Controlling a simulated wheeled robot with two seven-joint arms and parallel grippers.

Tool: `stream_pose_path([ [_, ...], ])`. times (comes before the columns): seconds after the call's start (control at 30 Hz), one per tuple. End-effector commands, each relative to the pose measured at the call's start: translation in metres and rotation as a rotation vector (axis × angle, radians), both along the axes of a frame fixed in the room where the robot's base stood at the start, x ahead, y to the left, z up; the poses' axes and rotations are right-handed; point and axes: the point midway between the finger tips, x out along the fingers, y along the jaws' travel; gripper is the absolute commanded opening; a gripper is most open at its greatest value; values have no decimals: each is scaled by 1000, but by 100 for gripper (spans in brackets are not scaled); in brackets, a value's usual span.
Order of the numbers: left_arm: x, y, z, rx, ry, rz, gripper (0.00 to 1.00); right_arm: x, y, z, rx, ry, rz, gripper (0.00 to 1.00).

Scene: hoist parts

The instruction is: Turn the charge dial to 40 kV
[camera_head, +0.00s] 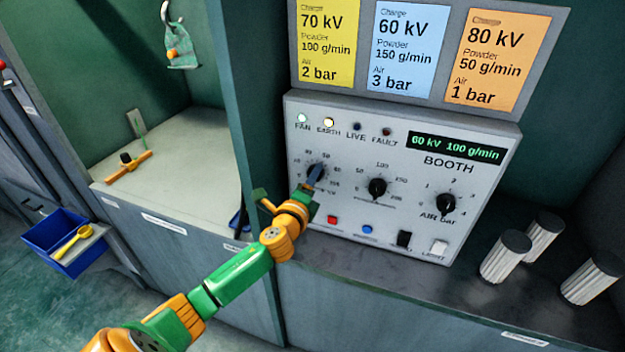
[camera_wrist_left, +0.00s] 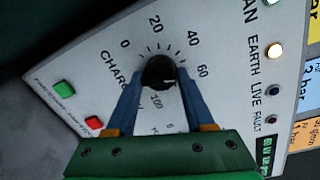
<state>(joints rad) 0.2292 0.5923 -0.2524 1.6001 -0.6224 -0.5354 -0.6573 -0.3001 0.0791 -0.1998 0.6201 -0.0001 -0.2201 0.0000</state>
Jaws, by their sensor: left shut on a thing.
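The charge dial (camera_head: 315,169) is a black knob at the left of the grey booth panel (camera_head: 480,155). It also shows in the left wrist view (camera_wrist_left: 158,71), with 0, 20, 40, 60 and 100 printed around it. My left gripper (camera_head: 314,180) is shut on the dial; in the left wrist view its two blue fingers (camera_wrist_left: 158,86) stand on either side of the knob. Fingers hide part of the scale, and the pointer is too small to read surely. The green display (camera_head: 455,147) reads 60 kV 100 g/min. My right gripper is out of view.
Powder dial (camera_head: 377,188) and air dial (camera_head: 446,203) sit to the right. Red (camera_head: 332,219) and blue (camera_head: 367,229) buttons are below. Yellow (camera_head: 327,40), blue (camera_head: 408,45) and orange (camera_head: 497,52) cards hang above. White ribbed cylinders (camera_head: 505,258) stand on the counter at right.

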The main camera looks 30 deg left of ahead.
Motion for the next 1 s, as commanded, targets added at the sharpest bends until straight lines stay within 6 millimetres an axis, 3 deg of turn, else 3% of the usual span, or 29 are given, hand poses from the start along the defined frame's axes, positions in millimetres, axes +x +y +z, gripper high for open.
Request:
stream_pose_path([
  [0.5,0,1,4,-440,-110,1,0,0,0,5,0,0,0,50],
  [1.0,0,2,5,-650,-162,-1,0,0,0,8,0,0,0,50],
])
